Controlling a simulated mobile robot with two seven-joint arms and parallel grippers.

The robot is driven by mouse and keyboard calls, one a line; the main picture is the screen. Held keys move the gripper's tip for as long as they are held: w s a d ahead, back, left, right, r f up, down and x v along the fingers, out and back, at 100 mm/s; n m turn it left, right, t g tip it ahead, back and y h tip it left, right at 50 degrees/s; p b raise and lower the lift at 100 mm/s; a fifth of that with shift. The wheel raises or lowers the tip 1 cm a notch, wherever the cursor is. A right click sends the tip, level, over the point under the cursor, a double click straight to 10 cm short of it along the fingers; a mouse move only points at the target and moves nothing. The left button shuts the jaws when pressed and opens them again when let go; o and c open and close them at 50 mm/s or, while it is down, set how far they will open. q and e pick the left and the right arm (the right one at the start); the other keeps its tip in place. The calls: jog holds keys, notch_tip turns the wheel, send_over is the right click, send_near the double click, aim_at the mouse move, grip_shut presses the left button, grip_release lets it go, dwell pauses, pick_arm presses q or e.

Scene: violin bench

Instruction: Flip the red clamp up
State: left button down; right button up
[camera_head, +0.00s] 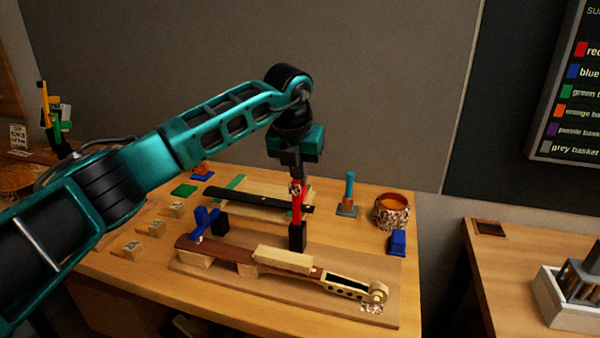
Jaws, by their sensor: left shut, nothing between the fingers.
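The red clamp (297,210) stands roughly upright on a black block (297,238) behind the violin neck (283,266). My left gripper (298,180) points down right at the top of the red clamp. It is shut with nothing between its fingers. The fingertips overlap the clamp's upper end, and I cannot tell whether they touch it. A blue clamp (204,221) is tilted beside another black block (221,223) to the left. My right gripper is out of view.
The neck lies on a flat board (230,277). A long black strip (248,198) lies behind the clamps. Several small wooden blocks (132,249) sit left.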

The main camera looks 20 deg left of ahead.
pick_arm(q)
jog(key=shift+s+f, duration=0.25)
jog(key=shift+f, duration=0.3)
jog(key=v, duration=1.3)
jog(key=shift+w+r, duration=0.2)
jog(key=shift+r, duration=0.3)
